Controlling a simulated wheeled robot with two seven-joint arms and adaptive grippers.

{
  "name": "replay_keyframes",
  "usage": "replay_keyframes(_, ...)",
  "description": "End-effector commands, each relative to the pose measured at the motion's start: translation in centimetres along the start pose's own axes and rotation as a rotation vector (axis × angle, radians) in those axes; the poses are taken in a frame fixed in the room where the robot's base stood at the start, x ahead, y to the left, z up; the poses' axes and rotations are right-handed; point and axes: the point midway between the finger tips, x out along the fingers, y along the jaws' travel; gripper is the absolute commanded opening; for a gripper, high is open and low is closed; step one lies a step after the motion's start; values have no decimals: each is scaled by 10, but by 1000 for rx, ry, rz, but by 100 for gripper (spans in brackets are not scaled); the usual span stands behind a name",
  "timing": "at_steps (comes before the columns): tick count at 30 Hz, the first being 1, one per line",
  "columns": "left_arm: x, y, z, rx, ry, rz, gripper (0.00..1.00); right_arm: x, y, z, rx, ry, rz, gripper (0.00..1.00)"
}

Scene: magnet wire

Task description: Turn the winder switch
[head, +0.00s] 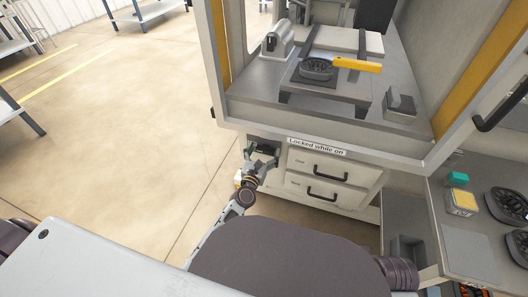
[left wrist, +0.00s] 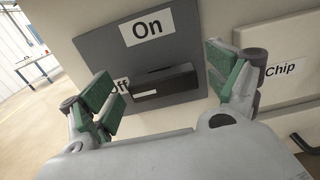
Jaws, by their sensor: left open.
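The winder switch is a black bar handle (left wrist: 162,86) on a dark grey plate (left wrist: 100,48) on the machine's front. In the left wrist view the bar lies roughly level, its left end by the "Off" label (left wrist: 121,84), with the "On" label (left wrist: 147,28) above it. My left gripper (left wrist: 165,82) is open, its green-padded fingers on either side of the bar, apart from it as far as I can tell. In the head view my left gripper (head: 260,163) is at the plate, left of the drawers, and mostly hides the switch. My right gripper is out of view.
Two drawers with black handles (head: 327,170) are right of the switch, below a "Locked while on" label (head: 317,147). Above is the winder enclosure with a black spool (head: 317,69) and a yellow-handled tool (head: 356,65). Open floor (head: 120,130) lies to the left.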

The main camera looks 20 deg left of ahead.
Motion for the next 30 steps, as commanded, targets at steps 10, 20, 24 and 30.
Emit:
replay_keyframes(10, 4, 0, 0, 0, 0, 0, 89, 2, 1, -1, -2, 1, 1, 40)
replay_keyframes(20, 3, 0, 0, 0, 0, 0, 57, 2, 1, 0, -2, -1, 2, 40)
replay_keyframes(24, 3, 0, 0, 0, 0, 1, 44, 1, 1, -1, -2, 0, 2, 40)
replay_keyframes(30, 3, 0, 0, 13, 0, 1, 44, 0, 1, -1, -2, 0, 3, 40)
